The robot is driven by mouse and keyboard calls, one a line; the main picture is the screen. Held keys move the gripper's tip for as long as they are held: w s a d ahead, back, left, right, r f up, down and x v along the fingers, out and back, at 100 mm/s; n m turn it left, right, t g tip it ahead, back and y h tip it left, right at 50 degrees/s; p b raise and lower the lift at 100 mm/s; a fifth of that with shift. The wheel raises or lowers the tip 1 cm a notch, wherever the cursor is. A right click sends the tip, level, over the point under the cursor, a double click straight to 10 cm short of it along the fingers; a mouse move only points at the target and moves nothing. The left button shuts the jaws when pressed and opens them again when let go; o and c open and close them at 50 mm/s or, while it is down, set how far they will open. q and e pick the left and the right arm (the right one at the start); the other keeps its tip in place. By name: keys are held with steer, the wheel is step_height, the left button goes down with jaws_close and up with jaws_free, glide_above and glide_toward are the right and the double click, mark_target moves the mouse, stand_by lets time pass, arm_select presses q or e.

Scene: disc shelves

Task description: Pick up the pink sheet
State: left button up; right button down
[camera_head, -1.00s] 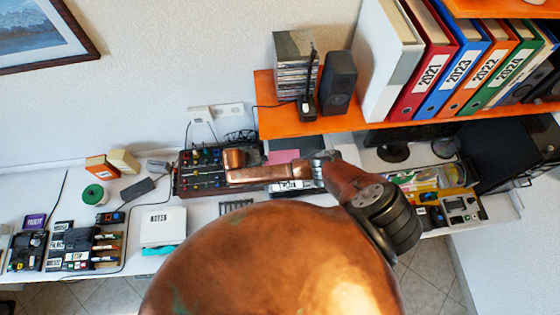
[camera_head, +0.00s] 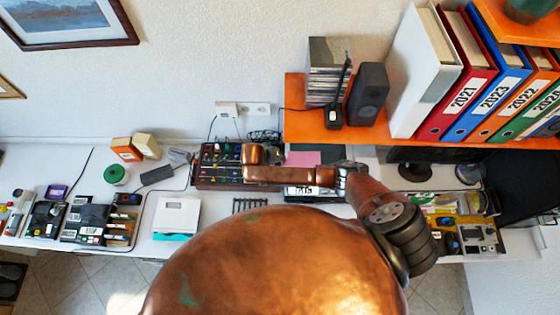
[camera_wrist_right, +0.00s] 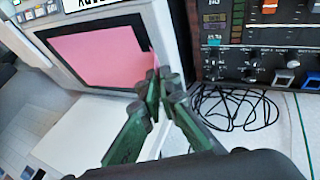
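In the right wrist view the pink sheet (camera_wrist_right: 98,57) lies flat inside the dark frame of a pale device. My right gripper (camera_wrist_right: 160,86) has green fingers whose tips come together over the sheet's lower right edge. In the head view the right fingers are not clearly visible. My left gripper is not in view.
A mixer with knobs (camera_wrist_right: 255,40) stands beside the sheet, with a tangled black cable (camera_wrist_right: 235,108) near the fingers. The orange shelf (camera_head: 300,126) with a speaker (camera_head: 367,94) and binders overhangs the desk. A white box (camera_head: 177,214) stands left of the mixer.

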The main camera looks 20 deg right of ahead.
steer(key=s+a+r+p, duration=0.3)
steer(key=s+a+r, duration=0.4)
steer(key=s, duration=0.4)
steer(key=shift+a+r, duration=0.25)
steer(key=shift+r, duration=0.65)
